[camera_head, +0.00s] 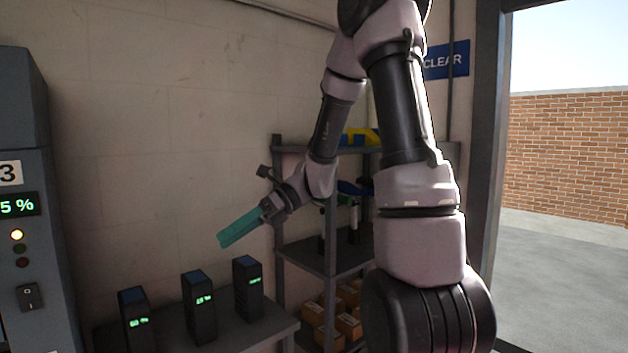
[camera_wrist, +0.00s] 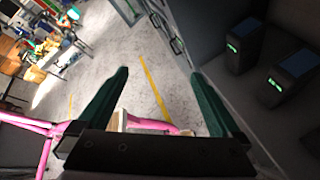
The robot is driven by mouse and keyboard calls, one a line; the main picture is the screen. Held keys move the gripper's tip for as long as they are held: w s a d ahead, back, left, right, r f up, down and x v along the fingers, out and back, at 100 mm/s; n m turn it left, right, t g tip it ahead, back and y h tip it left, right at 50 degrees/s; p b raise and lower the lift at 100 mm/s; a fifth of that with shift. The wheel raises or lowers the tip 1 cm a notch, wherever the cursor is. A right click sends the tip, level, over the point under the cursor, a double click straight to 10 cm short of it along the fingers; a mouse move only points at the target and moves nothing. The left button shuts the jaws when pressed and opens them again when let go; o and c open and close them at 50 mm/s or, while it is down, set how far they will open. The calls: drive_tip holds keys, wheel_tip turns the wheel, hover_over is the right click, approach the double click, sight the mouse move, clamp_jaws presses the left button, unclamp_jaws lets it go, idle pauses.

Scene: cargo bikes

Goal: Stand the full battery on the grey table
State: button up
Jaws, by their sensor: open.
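Three black batteries with blue tops and green lit displays stand upright in a row on a grey tabletop (camera_head: 235,333) in the head view: left (camera_head: 136,322), middle (camera_head: 198,308) and right (camera_head: 248,289). Their figures are too small to read surely, so I cannot tell which is full. My gripper (camera_head: 222,241), with teal fingers, is above and behind the row, near the wall. In the wrist view my gripper (camera_wrist: 160,75) is open with nothing between its fingers. Two batteries (camera_wrist: 244,46) (camera_wrist: 286,77) show to the right of the fingers, apart from them.
A grey cabinet (camera_head: 30,130) marked 3, with a partly cut-off percent display, stands at left. A shelf rack (camera_head: 330,258) with cardboard boxes is behind my arm. A pink bike frame (camera_wrist: 40,128) and open floor (camera_wrist: 150,60) show in the wrist view. A doorway is at right.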

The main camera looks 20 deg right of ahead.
drive_tip(key=s+d+r+n+t+h, duration=0.4)
drive_tip(key=s+d+r+n+h, duration=0.1)
drive_tip(key=n, duration=0.4)
drive_tip(key=s+d+r+n+t+h, duration=0.4)
drive_tip(key=d+r+n, duration=0.3)
drive_tip(key=d+n, duration=0.2)
drive_tip(key=shift+s+d+n+t+h, duration=0.15)
drive_tip(key=shift+s+n+t+h, duration=0.2)
drive_tip(key=shift+n+t+h, duration=0.35)
